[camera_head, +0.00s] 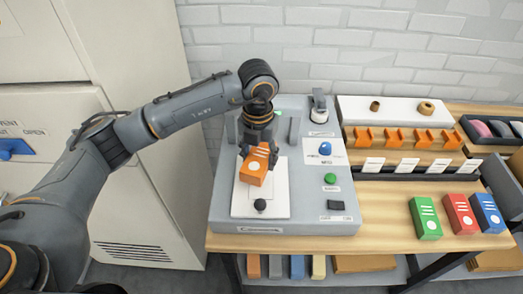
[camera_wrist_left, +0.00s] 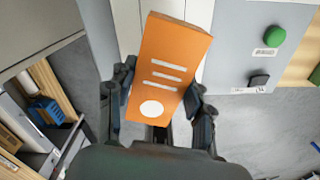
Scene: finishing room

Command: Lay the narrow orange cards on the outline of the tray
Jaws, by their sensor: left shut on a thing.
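My left gripper (camera_head: 257,146) is shut on an orange card-like block (camera_head: 254,167) with white stripes and a white dot. It holds the block tilted over the white plate (camera_head: 273,207) of a grey machine. In the left wrist view the orange block (camera_wrist_left: 168,68) sits between the two fingers of the left gripper (camera_wrist_left: 160,105), its striped face toward the camera. Whether the block touches the plate is unclear. No tray outline can be made out for certain. My right gripper is not in view.
The grey machine (camera_head: 225,200) has a blue knob (camera_head: 325,148) and a green button (camera_head: 330,179). Green (camera_head: 425,218), red (camera_head: 460,215) and blue (camera_head: 488,213) blocks stand on the wooden table to the right. Orange pieces and white cards line the racks behind. Bare wood lies right of the machine.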

